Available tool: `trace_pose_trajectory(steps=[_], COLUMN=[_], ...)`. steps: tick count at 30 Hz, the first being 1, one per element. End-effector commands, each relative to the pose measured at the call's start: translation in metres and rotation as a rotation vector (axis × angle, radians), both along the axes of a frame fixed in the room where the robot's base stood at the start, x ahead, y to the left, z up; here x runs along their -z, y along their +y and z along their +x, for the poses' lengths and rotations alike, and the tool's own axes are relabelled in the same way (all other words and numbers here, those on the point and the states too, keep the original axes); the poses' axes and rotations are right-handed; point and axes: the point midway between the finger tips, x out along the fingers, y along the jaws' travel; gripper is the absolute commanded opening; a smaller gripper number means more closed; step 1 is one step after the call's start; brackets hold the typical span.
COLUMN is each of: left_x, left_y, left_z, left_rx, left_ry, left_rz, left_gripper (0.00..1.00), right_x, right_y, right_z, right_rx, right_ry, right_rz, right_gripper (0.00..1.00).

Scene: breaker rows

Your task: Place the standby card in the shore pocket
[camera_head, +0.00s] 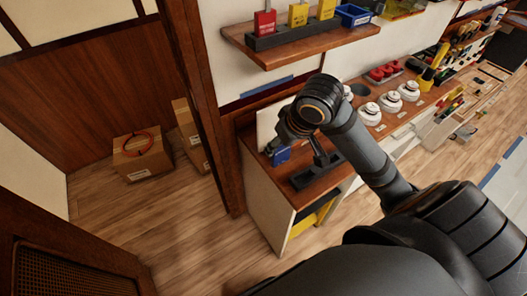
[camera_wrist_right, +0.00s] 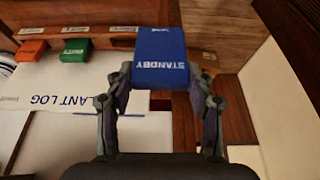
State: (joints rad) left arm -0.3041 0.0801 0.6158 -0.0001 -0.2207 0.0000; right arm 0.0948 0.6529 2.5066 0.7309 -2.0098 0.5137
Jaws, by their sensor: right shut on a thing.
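The standby card (camera_wrist_right: 160,60) is a blue block with white STANDBY lettering, reading upside down in the right wrist view. My right gripper (camera_wrist_right: 160,88) is shut on it, one finger at each side. In the head view the blue card (camera_head: 281,156) shows below my right gripper (camera_head: 288,138), over the left end of the wooden counter (camera_head: 325,180). I cannot pick out the shore pocket; the small labels are unreadable. My left gripper is not in view.
A wall shelf (camera_head: 312,48) above holds a red card (camera_head: 264,22), yellow cards and a blue bin (camera_head: 354,15). A dark holder (camera_head: 317,173) stands on the counter. White round fixtures (camera_head: 390,100) line it farther right. A white PLANT LOG sheet (camera_wrist_right: 60,88) shows in the wrist view.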

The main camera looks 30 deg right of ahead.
Motion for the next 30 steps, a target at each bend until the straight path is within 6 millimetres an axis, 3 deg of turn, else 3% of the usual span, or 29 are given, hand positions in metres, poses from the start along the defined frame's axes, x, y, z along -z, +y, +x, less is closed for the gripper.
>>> trace_pose_trajectory(steps=[5,7,10,11,14,19,30], left_x=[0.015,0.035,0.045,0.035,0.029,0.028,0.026], left_y=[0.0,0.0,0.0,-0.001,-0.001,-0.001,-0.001], left_z=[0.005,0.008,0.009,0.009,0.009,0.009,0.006], left_rx=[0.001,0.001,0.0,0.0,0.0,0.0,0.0], left_ry=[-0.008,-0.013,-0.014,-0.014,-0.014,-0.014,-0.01], left_rz=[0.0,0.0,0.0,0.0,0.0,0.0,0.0], left_gripper=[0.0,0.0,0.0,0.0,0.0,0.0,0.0], right_x=[0.01,0.021,0.029,0.026,0.038,0.075,0.101], right_y=[-0.005,-0.013,-0.027,-0.032,-0.046,-0.063,-0.074], right_z=[0.008,0.02,0.043,0.05,0.075,0.101,0.119], right_rx=[0.003,0.005,0.006,0.006,0.005,0.003,0.001], right_ry=[0.0,-0.003,0.001,0.004,0.005,0.004,0.003], right_rz=[-0.003,-0.003,0.001,0.003,0.005,0.004,0.001], right_gripper=[0.22,0.22,0.22,0.22,0.22,0.22,0.22])
